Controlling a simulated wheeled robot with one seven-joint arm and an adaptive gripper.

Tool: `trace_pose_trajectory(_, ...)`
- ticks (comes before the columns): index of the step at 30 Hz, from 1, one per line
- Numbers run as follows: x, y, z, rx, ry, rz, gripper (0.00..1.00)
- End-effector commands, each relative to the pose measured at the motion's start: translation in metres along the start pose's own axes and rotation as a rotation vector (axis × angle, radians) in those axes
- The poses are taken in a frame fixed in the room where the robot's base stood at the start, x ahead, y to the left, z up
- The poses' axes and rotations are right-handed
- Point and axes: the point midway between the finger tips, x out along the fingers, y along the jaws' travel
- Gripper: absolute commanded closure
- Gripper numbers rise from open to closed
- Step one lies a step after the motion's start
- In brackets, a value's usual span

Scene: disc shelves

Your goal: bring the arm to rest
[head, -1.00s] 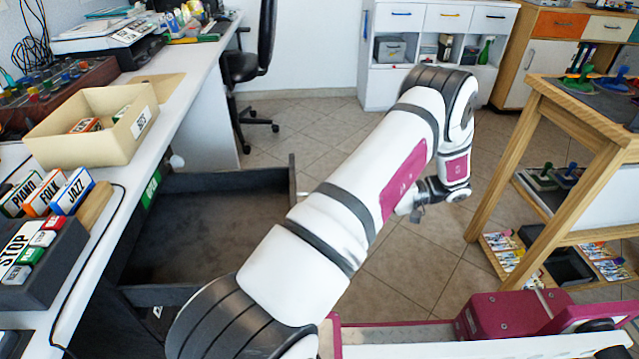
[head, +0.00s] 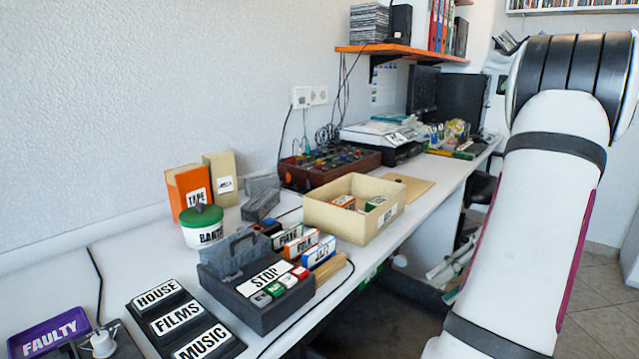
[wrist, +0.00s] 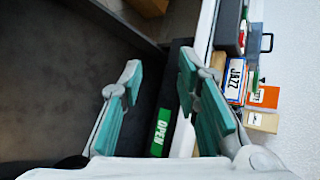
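My gripper (wrist: 160,68) shows in the wrist view with its two teal-padded fingers apart and nothing held between them. Below it lie an open drawer (wrist: 60,75) with a dark, bare-looking floor and a green OPEN label (wrist: 161,132) at the desk's edge. In the head view my white arm fills the right side, bent at the top. A small grey part beside the bend may be my gripper, but I cannot tell.
The desk holds a STOP button box (head: 262,312), a cream bin (head: 345,232) with small boxes, a BANTER-like labelled green-lidded pot (head: 203,228), a HOUSE/FILMS/MUSIC panel (head: 180,325) and a purple FAULTY tray (head: 45,338). An orange shelf (head: 400,50) juts from the wall above.

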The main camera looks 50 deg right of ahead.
Motion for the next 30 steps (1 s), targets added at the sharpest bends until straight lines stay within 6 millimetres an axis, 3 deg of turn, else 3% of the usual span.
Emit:
trace_pose_trajectory(1, 0.015, -0.029, 0.004, -0.027, -0.046, 0.058, 0.7)
trace_pose_trajectory(6, 0.061, -0.097, 0.03, -0.092, -0.16, 0.241, 0.7)
trace_pose_trajectory(13, 0.118, -0.159, 0.09, -0.215, -0.254, 0.483, 0.7)
trace_pose_trajectory(20, 0.158, -0.181, 0.162, -0.38, -0.277, 0.698, 0.7)
trace_pose_trajectory(24, 0.173, -0.179, 0.202, -0.499, -0.26, 0.805, 0.7)
trace_pose_trajectory(30, 0.183, -0.163, 0.242, -0.657, -0.211, 0.901, 0.7)
